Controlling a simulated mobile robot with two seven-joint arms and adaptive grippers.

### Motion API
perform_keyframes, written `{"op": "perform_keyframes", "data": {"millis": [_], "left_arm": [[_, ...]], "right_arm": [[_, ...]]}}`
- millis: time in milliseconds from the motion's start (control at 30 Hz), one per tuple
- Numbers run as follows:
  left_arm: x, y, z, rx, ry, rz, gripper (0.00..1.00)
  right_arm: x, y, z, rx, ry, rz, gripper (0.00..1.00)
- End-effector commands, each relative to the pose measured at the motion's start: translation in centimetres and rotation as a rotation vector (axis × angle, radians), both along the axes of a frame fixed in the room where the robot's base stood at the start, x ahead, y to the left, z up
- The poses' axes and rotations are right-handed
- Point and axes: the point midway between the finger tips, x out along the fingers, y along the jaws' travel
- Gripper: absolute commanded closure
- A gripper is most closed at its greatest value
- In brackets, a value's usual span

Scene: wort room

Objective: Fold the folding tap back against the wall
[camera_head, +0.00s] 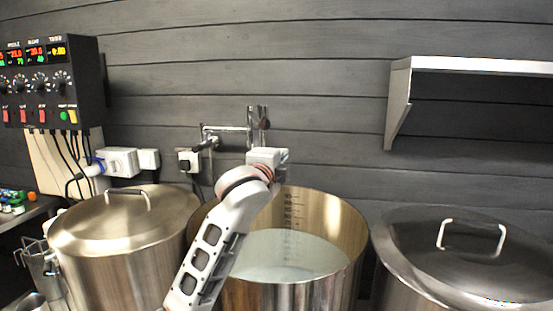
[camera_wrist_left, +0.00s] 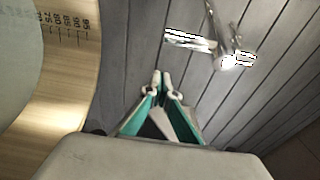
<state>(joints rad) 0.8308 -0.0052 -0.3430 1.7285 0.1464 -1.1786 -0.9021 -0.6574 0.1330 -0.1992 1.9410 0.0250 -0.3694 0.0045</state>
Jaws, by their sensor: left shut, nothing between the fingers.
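The folding tap (camera_head: 228,128) is a chrome pipe with bends on the dark plank wall, above and behind the open kettle in the head view. Part of it shows as bright metal at the top of the left wrist view (camera_wrist_left: 230,58). My left gripper (camera_wrist_left: 160,85) is shut and empty, its green-sided fingers pointing toward the wall. In the wrist view its tips are below and left of the tap, with a gap between them in the picture. In the head view my left wrist hides the fingers and possibly the tap's lower part. My right gripper is not in view.
An open kettle (camera_head: 352,226) with pale liquid stands below my left wrist. Lidded kettles stand at left (camera_head: 125,222) and right (camera_head: 470,245). A control box (camera_head: 50,85), sockets (camera_head: 118,160) and a metal shelf (camera_head: 470,66) are on the wall.

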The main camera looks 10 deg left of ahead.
Motion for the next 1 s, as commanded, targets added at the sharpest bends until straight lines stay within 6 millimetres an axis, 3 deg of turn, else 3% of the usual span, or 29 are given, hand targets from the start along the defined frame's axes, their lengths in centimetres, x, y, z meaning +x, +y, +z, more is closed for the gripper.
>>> {"op": "perform_keyframes", "data": {"millis": [200,500,1000], "left_arm": [[3.0,-0.3,0.0,0.001,0.002,0.000,1.00],[2.1,3.1,0.0,0.000,0.000,0.001,1.00],[1.9,3.7,0.0,0.000,0.000,0.000,1.00]], "right_arm": [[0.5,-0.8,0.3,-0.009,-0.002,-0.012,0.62],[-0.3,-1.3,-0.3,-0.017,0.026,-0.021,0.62],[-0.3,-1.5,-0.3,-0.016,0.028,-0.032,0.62]]}}
